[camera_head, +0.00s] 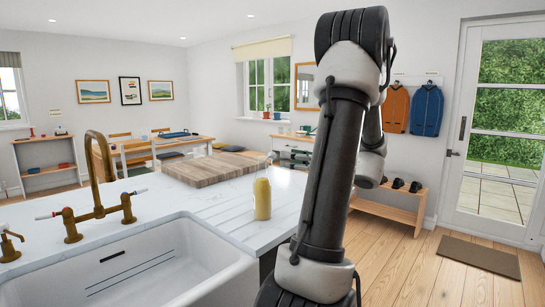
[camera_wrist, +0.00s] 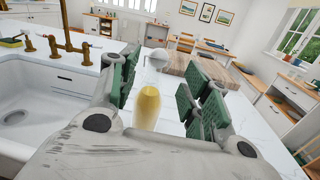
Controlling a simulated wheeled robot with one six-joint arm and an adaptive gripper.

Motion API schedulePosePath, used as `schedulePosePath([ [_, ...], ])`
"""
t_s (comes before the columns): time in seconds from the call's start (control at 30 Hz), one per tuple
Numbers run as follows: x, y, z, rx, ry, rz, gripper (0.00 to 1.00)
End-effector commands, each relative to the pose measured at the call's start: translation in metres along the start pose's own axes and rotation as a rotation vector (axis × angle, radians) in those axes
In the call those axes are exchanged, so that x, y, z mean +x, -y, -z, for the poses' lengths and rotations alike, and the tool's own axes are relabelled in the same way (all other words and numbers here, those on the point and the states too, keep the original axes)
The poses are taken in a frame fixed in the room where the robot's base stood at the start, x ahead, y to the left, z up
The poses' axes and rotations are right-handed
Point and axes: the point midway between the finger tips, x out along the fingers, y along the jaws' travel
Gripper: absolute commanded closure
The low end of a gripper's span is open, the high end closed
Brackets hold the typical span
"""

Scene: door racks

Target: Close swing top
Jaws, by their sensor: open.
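A bottle (camera_head: 262,197) with pale yellow contents stands upright on the white counter beside the sink. Small pale stopper parts (camera_head: 272,156) show at its top in the head view. They look off to the right of the neck, but are too small to tell exactly. In the wrist view the yellow bottle (camera_wrist: 148,108) is between and below the green-padded fingers of my gripper (camera_wrist: 165,75). A pale round part (camera_wrist: 158,58) shows beyond it, perhaps the stopper. My gripper is open. I cannot tell whether it touches the bottle. It is hidden in the head view.
The white sink (camera_head: 150,270) with a brass tap (camera_head: 95,185) lies left of the bottle. A wooden board (camera_head: 215,168) lies behind it on the counter (camera_head: 165,190). The counter's right edge is close to the bottle. Open wooden floor (camera_head: 420,270) lies to the right.

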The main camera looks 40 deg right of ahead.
Motion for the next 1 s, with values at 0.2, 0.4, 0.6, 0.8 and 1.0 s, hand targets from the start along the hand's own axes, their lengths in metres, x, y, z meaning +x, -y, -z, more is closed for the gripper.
schedulePosePath([
  [0.2, 0.013, -0.001, 0.000, -0.088, -0.002, -0.006, 0.53],
  [0.4, 0.048, -0.002, 0.001, -0.086, -0.004, -0.008, 0.53],
  [0.6, 0.073, -0.001, 0.001, -0.085, -0.004, -0.007, 0.53],
  [0.8, 0.079, -0.001, 0.001, -0.085, -0.004, -0.004, 0.53],
  [1.0, 0.079, -0.001, 0.001, -0.085, -0.004, -0.005, 0.62],
])
